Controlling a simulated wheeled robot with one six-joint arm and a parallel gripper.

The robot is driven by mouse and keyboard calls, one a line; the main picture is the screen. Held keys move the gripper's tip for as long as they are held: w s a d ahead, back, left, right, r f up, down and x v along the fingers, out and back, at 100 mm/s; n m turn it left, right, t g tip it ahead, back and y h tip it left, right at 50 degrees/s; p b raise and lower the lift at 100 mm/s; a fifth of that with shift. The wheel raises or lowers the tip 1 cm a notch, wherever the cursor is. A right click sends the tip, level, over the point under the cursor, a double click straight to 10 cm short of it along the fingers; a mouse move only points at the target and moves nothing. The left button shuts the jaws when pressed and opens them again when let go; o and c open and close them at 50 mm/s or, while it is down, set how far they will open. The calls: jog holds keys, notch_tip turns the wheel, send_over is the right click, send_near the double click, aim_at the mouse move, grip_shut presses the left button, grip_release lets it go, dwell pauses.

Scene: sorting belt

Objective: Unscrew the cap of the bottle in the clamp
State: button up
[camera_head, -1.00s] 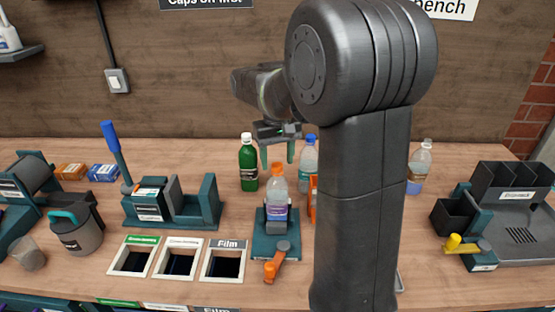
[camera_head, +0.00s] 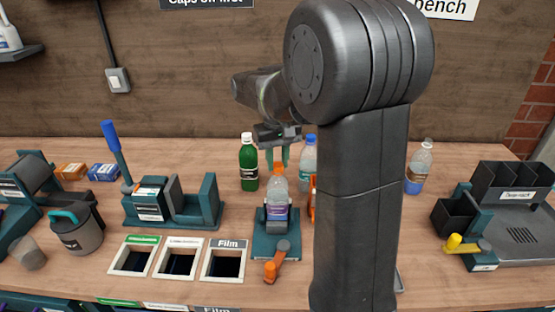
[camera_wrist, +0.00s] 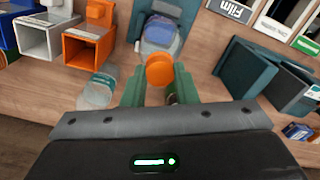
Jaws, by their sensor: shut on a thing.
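The bottle (camera_head: 277,192), clear with a purple label, stands upright in the teal clamp (camera_head: 262,246), whose orange lever (camera_head: 270,270) points to the front. Its orange cap (camera_head: 279,169) is still on the bottle neck in the head view. My gripper (camera_head: 278,157) is above the bottle, its green fingers pointing down on either side of the cap. In the wrist view the cap (camera_wrist: 160,71) lies between the fingertips of my gripper (camera_wrist: 158,86), which is shut on it. The bottle's label (camera_wrist: 161,32) shows beyond the cap.
A green bottle (camera_head: 248,167) stands close left of my gripper and a blue-capped bottle (camera_head: 308,158) close right. Another clear bottle (camera_head: 419,167) stands farther right. Three framed openings, one marked Film (camera_head: 224,262), lie left of the clamp. My arm hides part of the bench.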

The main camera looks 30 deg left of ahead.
jog(key=n+p, duration=0.1)
jog(key=n, duration=0.2)
jog(key=shift+r+n, duration=0.15)
jog(key=shift+n, duration=0.15)
jog(key=shift+n+p, duration=0.3)
jog(key=shift+n, duration=0.5)
jog(key=n+p, duration=0.1)
jog(key=n, duration=0.2)
jog(key=shift+n, duration=1.1)
jog(key=n+p, duration=0.1)
jog(key=n, duration=0.4)
jog(key=shift+p, duration=0.3)
